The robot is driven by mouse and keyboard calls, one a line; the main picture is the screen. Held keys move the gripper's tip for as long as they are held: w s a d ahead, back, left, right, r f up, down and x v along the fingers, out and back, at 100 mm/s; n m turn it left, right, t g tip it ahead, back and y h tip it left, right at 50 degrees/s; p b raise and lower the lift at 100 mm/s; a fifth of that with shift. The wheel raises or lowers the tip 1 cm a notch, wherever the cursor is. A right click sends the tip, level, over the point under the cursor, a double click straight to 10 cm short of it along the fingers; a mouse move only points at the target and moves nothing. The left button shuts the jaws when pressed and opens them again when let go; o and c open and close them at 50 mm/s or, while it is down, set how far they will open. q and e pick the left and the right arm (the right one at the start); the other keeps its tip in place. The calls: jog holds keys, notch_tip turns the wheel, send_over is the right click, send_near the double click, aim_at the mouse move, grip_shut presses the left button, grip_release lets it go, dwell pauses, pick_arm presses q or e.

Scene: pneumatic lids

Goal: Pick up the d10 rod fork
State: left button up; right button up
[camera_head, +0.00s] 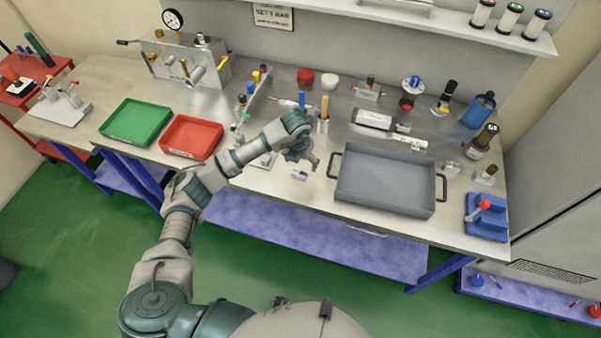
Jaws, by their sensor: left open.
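A small silver metal piece (300,175), which looks like the rod fork, lies on the steel bench top near its front edge. Its slot and details are too small to make out. My left arm reaches in from the left, and my left gripper (303,157) is open, just above and behind this piece in the picture. Whether the fingers touch it cannot be told. My right gripper is not in view.
A grey tray with handles (387,208) stands right of the gripper. Red (191,155) and green (136,122) trays stand left. A cup with tools (323,124) and a cylinder (373,119) stand behind. A blue fixture (486,228) is at the right end.

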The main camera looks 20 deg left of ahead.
aim_at(299, 172)
pick_arm(q)
jog(key=f, duration=0.4)
jog(key=a+f+p, duration=0.1)
jog(key=f, duration=0.1)
jog(key=shift+w+f, duration=0.1)
jog(key=shift+w, duration=0.05)
jog(key=shift+d+f, duration=0.2)
jog(key=shift+f, duration=0.2)
jog(key=shift+d, duration=0.1)
jog(key=shift+c, duration=0.2)
jog(key=c, duration=1.2)
jog(key=shift+c, duration=0.2)
